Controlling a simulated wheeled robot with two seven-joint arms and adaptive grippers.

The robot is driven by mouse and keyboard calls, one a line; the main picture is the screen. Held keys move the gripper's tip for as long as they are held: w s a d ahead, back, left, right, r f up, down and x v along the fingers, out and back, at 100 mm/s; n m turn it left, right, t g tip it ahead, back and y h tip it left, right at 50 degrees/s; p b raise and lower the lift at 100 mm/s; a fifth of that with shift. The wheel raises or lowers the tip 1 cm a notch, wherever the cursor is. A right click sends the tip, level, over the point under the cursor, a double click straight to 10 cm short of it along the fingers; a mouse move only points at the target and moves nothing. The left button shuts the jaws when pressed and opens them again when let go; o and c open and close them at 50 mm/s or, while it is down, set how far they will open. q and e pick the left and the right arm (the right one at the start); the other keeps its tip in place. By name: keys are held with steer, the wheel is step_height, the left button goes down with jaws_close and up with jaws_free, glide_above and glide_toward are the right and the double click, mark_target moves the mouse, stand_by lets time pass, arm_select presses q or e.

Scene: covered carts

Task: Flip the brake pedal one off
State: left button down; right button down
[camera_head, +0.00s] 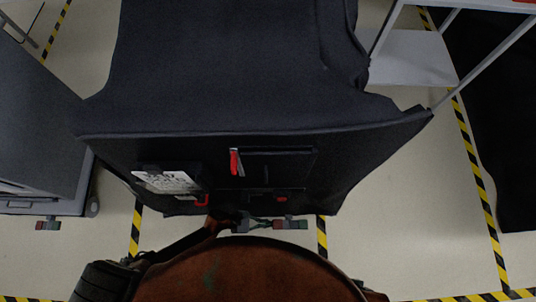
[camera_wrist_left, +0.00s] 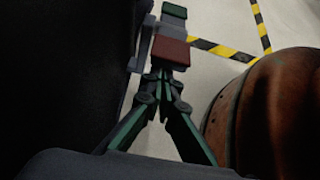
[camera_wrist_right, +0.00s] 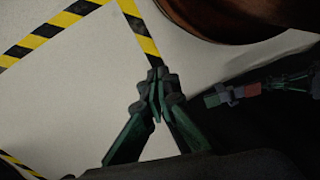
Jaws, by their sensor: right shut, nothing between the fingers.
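The pedal (camera_head: 290,224), with a red half and a green half, sticks out at the lower edge of the dark-covered cart (camera_head: 250,105). In the left wrist view the pedal (camera_wrist_left: 173,42) has its red half nearer my fingers. My left gripper (camera_head: 264,223) has its fingertips together right beside the red half; I cannot tell whether they touch it. The left wrist view shows the same fingertips (camera_wrist_left: 164,76). My right gripper (camera_wrist_right: 157,84) is shut and empty over bare floor. The pedal (camera_wrist_right: 233,94) and my left gripper also show in the right wrist view, to the right.
Another cart (camera_head: 45,130) with a similar pedal (camera_head: 47,224) stands at the left. A white-framed rack (camera_head: 410,55) stands at the upper right. A labelled panel (camera_head: 168,180) and a red handle (camera_head: 236,162) are on the cart's front. Yellow-black tape (camera_head: 480,190) marks the floor.

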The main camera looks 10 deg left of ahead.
arm_select(q)
steer(key=shift+w+d+r, duration=0.1)
steer(key=shift+d+r, duration=0.05)
steer(key=shift+d, duration=0.05)
